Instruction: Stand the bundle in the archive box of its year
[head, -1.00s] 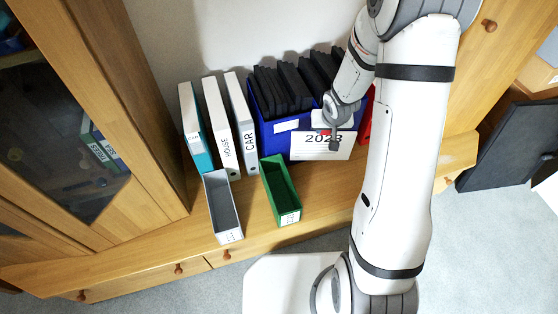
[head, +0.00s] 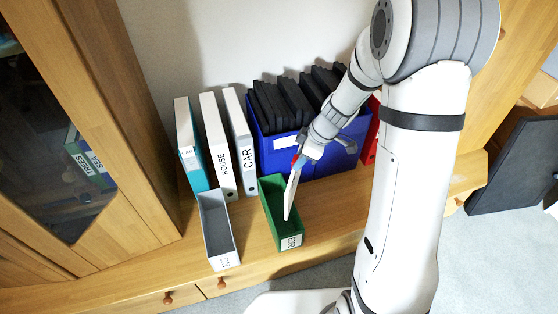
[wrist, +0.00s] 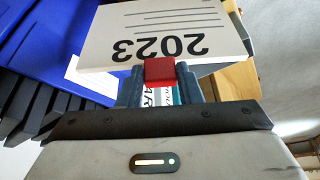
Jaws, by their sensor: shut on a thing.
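The bundle (head: 291,196) is a white slab, seen nearly edge-on in the head view. In the wrist view its face (wrist: 165,38) reads 2023, upside down. My gripper (head: 299,162) is shut on it at a red piece (wrist: 160,71) on its edge. The bundle hangs slightly tilted, its lower end overlapping the right side of the open green box (head: 268,208); I cannot tell its height above it. The green box's small white label (head: 291,242) is hard to read. A grey open box (head: 217,232) stands to its left, its label too small to read.
White binders marked HOUSE (head: 217,150) and CAR (head: 239,140) and a teal binder (head: 191,150) stand behind the boxes. A blue box (head: 335,160) of black folders stands behind my gripper. The wooden top (head: 340,215) is bare right of the green box.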

